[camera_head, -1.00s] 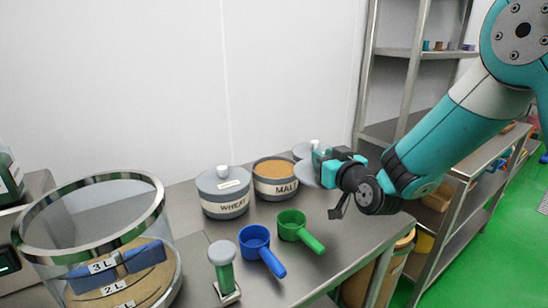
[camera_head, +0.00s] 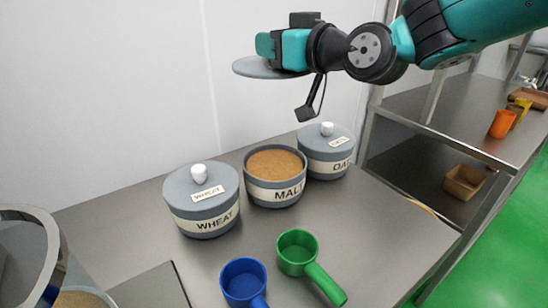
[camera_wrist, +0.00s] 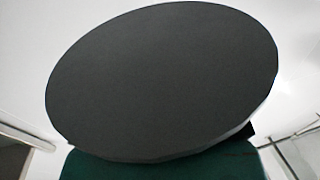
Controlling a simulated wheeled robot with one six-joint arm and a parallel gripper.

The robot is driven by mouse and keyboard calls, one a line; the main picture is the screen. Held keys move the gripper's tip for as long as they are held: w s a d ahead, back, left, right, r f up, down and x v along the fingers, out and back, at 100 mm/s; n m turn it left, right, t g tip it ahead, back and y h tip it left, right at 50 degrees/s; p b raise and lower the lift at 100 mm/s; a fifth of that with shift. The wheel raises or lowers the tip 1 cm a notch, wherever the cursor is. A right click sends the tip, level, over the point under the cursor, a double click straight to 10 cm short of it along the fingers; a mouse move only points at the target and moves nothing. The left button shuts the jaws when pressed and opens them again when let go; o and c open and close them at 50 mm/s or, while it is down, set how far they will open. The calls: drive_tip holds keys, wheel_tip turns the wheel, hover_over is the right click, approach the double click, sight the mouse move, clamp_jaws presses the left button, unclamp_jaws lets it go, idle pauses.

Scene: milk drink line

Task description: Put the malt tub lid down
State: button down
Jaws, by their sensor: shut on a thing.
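The malt tub lid (camera_head: 262,70) is a grey disc held in the air by my gripper (camera_head: 284,52), above and behind the tubs. My gripper is shut on it; the fingers and the lid's knob are mostly hidden. In the wrist view the lid (camera_wrist: 160,80) fills most of the picture as a dark disc. The malt tub (camera_head: 275,192) stands open on the table, full of brown powder, below the lid. It stands between the lidded wheat tub (camera_head: 203,208) and the lidded oat tub (camera_head: 325,158).
A green scoop (camera_head: 298,252) and a blue scoop (camera_head: 243,281) lie on the grey table (camera_head: 385,215) in front of the tubs. The table right of the tubs is clear. Shelving (camera_head: 440,140) is at the right.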

wheel_tip(320, 180, down, 20)
drive_tip(key=b, duration=0.4)
drive_tip(key=shift+r, duration=0.15)
drive_tip(key=shift+d, duration=0.1)
drive_tip(key=c, duration=0.9)
unclamp_jaws()
